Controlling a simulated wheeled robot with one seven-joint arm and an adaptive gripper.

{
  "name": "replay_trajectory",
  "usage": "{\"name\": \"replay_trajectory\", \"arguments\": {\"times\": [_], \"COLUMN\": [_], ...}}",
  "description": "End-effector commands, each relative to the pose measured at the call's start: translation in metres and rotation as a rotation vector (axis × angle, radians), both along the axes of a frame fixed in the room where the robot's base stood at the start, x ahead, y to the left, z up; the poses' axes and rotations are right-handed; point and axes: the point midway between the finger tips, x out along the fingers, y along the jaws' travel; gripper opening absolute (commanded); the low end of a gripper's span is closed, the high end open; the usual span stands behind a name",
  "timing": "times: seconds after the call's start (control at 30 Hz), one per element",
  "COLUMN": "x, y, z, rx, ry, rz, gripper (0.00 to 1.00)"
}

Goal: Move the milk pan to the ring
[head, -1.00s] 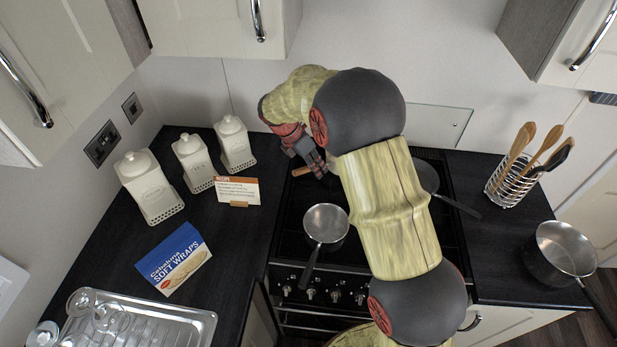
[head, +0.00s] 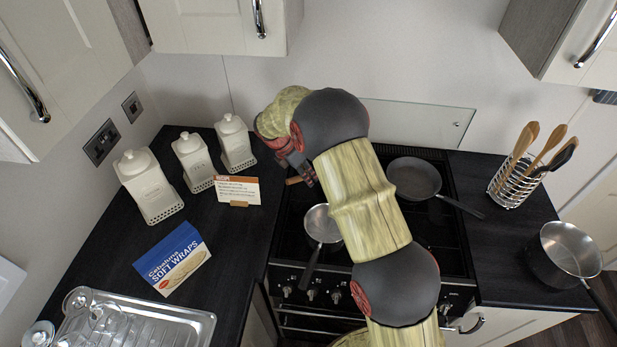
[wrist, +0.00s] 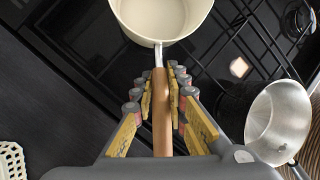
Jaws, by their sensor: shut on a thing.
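The milk pan (wrist: 160,18) shows in the wrist view as a cream pan with a wooden handle. My gripper (wrist: 164,88) is shut on that handle, one finger on each side. The pan's bowl lies ahead of the fingers, over the black hob, and runs off the top of the picture. I cannot tell whether it rests on the hob or hangs just above it. In the head view my gripper (head: 304,172) is at the hob's back left; only the handle tip (head: 294,180) shows, and my arm hides the bowl. The black hob (head: 440,225) has pans on several places.
A steel pan (head: 322,224) sits at the hob's front left, close to my gripper. A dark frying pan (head: 414,177) sits at the back right. A steel saucepan (head: 566,252) and utensil rack (head: 513,182) stand on the right counter. White canisters (head: 195,163) and a card (head: 237,190) stand left.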

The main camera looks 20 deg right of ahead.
Motion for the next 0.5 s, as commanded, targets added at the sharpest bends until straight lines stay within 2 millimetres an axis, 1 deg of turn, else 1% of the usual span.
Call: {"name": "replay_trajectory", "arguments": {"times": [0.4, 0.43, 0.5], "x": [0.000, 0.000, 0.000], "y": [0.000, 0.000, 0.000], "z": [-0.010, -0.010, -0.010], "rx": [0.000, 0.000, 0.000], "ry": [0.001, 0.001, 0.001], "rz": [0.000, 0.000, 0.000], "gripper": [0.00, 0.16, 0.20]}}
